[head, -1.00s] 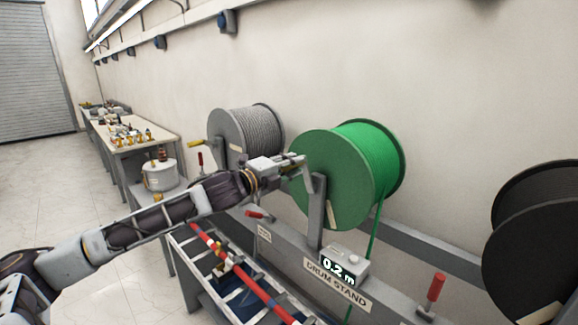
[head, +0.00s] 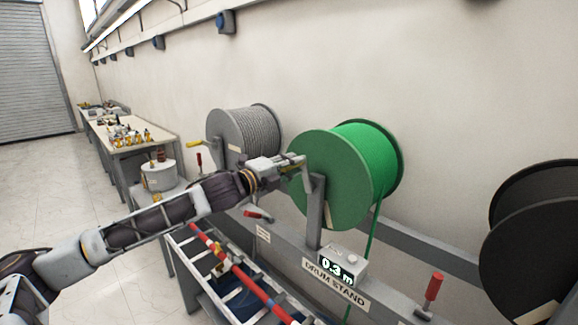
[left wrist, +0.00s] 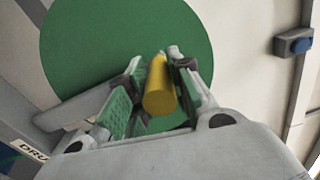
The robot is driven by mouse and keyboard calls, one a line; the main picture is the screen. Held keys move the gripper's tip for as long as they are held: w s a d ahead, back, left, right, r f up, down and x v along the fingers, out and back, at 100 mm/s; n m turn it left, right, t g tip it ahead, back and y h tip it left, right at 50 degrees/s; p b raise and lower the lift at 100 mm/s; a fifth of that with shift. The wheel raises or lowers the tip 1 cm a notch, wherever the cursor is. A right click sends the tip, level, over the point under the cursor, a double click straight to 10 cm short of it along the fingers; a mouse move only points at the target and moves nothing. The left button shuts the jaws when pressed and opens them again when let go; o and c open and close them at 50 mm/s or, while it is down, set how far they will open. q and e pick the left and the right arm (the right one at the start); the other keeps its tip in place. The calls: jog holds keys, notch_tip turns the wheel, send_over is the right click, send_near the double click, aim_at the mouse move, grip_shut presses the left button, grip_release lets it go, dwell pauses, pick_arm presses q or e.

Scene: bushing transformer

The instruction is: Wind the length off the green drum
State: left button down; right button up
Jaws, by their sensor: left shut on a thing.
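The green drum (head: 335,175) sits on the drum stand (head: 318,218), wound with green cable (head: 368,150). A length of the cable hangs down from the drum's right side, past the counter (head: 342,264), which reads 0.3 m. My left gripper (head: 292,168) is at the left face of the green drum. In the left wrist view its fingers are shut on a yellow crank handle (left wrist: 160,88), with the green drum face (left wrist: 110,50) behind. In the head view the fingers mostly hide the handle. My right gripper is not in view.
A grey drum (head: 250,135) with a yellow handle stands behind to the left, and a black drum (head: 530,240) at the right. Red-handled levers (head: 433,288) rise from the stand. A red bar (head: 245,280) lies over a blue tray below my arm.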

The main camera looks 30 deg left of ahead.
aim_at(280, 171)
pick_arm(q)
jog(key=shift+s+d+f, duration=0.15)
jog(key=shift+s+d, duration=0.1)
jog(key=shift+d, duration=0.5)
dwell(0.9)
jog(key=c, duration=1.2)
grip_release()
jog(key=shift+c, duration=0.2)
jog(key=shift+s+d+r, duration=0.1)
jog(key=shift+d+r, duration=0.05)
jog(key=shift+r, duration=0.05)
jog(key=shift+s+a, duration=0.3)
jog(key=shift+a, duration=0.35)
jog(key=shift+s, duration=0.2)
jog(key=shift+s+a, duration=0.1)
jog(key=shift+s, duration=0.5)
jog(key=shift+v, duration=1.15)
jog(key=shift+v, duration=1.15)
jog(key=shift+a, duration=0.25)
